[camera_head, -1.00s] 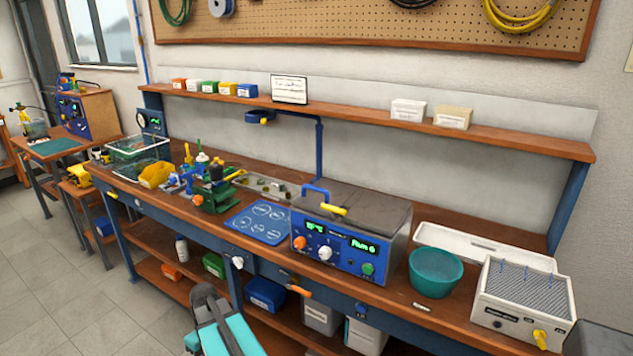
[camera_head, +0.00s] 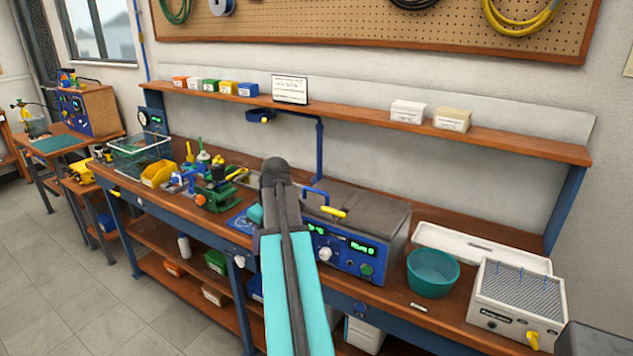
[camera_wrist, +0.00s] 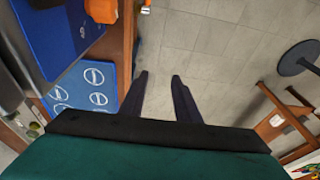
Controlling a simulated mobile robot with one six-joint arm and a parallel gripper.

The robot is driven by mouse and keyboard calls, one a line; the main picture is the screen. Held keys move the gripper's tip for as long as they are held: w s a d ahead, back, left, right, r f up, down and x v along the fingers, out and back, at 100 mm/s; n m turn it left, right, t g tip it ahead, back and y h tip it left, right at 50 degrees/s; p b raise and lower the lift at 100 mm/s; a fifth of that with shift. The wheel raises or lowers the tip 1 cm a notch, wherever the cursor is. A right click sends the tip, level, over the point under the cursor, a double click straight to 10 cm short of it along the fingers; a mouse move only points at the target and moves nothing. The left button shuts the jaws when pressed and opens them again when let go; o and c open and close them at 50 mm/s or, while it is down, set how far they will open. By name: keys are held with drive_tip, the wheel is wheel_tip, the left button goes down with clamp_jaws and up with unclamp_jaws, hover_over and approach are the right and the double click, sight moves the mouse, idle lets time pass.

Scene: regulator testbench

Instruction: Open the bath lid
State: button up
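The bath (camera_head: 352,253) is a box with a blue front panel, green readouts and knobs, standing on the workbench. Its grey lid (camera_head: 375,215) lies flat and closed on top. A blue arched handle (camera_head: 316,192) and a yellow handle (camera_head: 334,212) show at the lid's left side. My arm rises in front of the bath's left end and hides part of it. In the wrist view my gripper (camera_wrist: 160,78) has two dark fingers apart with nothing between them, pointing over the floor beside the bench edge. The bath's blue panel (camera_wrist: 55,35) shows at upper left there.
A blue mat (camera_wrist: 92,88) lies left of the bath, partly hidden by my arm in the head view. A teal bowl (camera_head: 433,272), a white tray (camera_head: 480,248) and a white block unit (camera_head: 515,304) stand to its right. A shelf (camera_head: 380,122) runs behind, above the bench.

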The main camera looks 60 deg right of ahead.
drive_tip(key=s+d+r+t+h+p, duration=0.1)
drive_tip(key=s+d+r, duration=0.2)
drive_tip(key=r, duration=0.4)
drive_tip(key=s+d+r, duration=0.3)
drive_tip(key=d+r, duration=0.1)
drive_tip(key=r, duration=0.4)
wheel_tip(320, 180, up, 14)
drive_tip(key=h+p, duration=0.2)
hover_over(317, 191)
drive_tip(key=s+a, duration=0.3)
drive_tip(key=s, duration=0.2)
drive_tip(key=shift+s+d+f+t, duration=0.15)
drive_tip(key=shift+d+f+t, duration=0.05)
drive_tip(key=shift+t, duration=0.2)
drive_tip(key=shift+f, duration=0.15)
drive_tip(key=shift+p+x, duration=1.6)
drive_tip(key=shift+x, duration=5.2)
clamp_jaws()
